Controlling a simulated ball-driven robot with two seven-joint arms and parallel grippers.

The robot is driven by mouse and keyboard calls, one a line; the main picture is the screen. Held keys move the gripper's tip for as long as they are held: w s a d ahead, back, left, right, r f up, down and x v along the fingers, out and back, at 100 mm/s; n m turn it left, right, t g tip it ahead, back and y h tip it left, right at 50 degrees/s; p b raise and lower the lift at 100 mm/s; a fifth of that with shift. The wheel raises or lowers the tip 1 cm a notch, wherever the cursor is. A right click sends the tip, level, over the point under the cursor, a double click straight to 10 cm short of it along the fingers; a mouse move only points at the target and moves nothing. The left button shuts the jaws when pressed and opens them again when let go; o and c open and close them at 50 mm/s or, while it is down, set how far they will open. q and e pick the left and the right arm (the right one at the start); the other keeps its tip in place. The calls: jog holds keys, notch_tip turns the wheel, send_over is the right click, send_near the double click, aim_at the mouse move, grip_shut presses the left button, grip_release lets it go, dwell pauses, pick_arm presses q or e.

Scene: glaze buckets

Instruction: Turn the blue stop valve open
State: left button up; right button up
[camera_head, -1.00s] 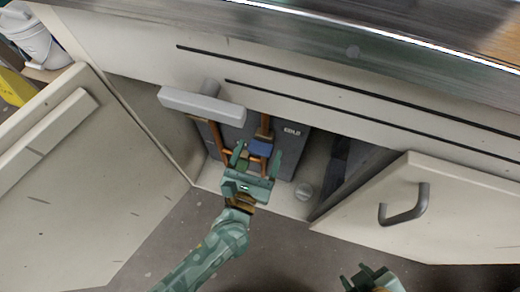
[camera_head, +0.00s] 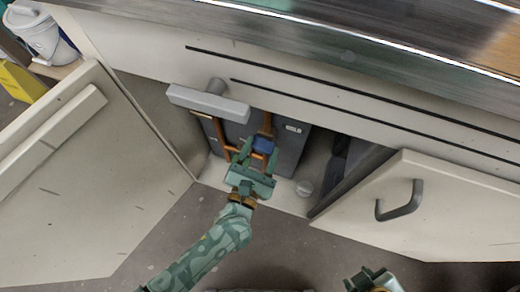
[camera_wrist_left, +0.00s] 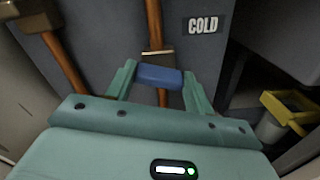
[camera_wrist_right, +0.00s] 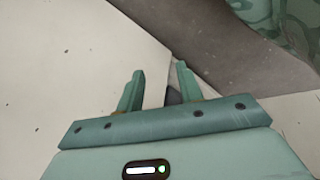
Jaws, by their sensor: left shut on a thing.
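The blue stop valve (camera_head: 263,145) is a small blue handle on a copper pipe inside the open cabinet under the counter. In the left wrist view the blue handle (camera_wrist_left: 159,77) lies crosswise between my left gripper's fingers (camera_wrist_left: 158,82), below a "COLD" label (camera_wrist_left: 203,25). My left gripper (camera_head: 255,160) is shut on the handle. A brass fitting (camera_wrist_left: 157,58) shows just behind it. My right gripper (camera_wrist_right: 157,85) is open and empty, with its fingers apart; it also shows at the bottom of the head view (camera_head: 365,278), away from the valve.
A second copper pipe (camera_head: 221,135) runs left of the valve. A grey bar (camera_head: 208,103) juts out above. Cabinet doors stand open at left (camera_head: 75,190) and right (camera_head: 440,205). A white bucket (camera_head: 40,35) stands far left.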

pick_arm(q)
jog(key=m+p, duration=0.1)
jog(key=m, duration=0.1)
jog(key=shift+d+r+m, duration=0.1)
jog(key=shift+m, duration=0.3)
jog(key=m, duration=0.2)
jog(key=shift+m+p, duration=0.4)
jog(key=m, duration=0.1)
jog(key=m+p, duration=0.1)
jog(key=m, duration=0.3)
jog(key=shift+s+d+f, duration=0.1)
jog(key=shift+f, duration=0.15)
jog(key=shift+m+p, duration=0.35)
jog(key=shift+m, duration=0.85)
jog(key=shift+f+m, duration=0.15)
jog(key=shift+m, duration=0.55)
pick_arm(e)
jog(key=s+d+f+n+g+h, duration=0.1)
jog(key=s+d+g+h, duration=0.1)
jog(key=s+d, duration=0.3)
jog(key=shift+s+d+f+g, duration=0.25)
jog(key=shift+s+d+g, duration=0.05)
jog(key=shift+d, duration=0.1)
jog(key=shift+a, duration=0.1)
pick_arm(q)
jog(key=o, duration=1)
pick_arm(e)
jog(key=shift+r, duration=0.1)
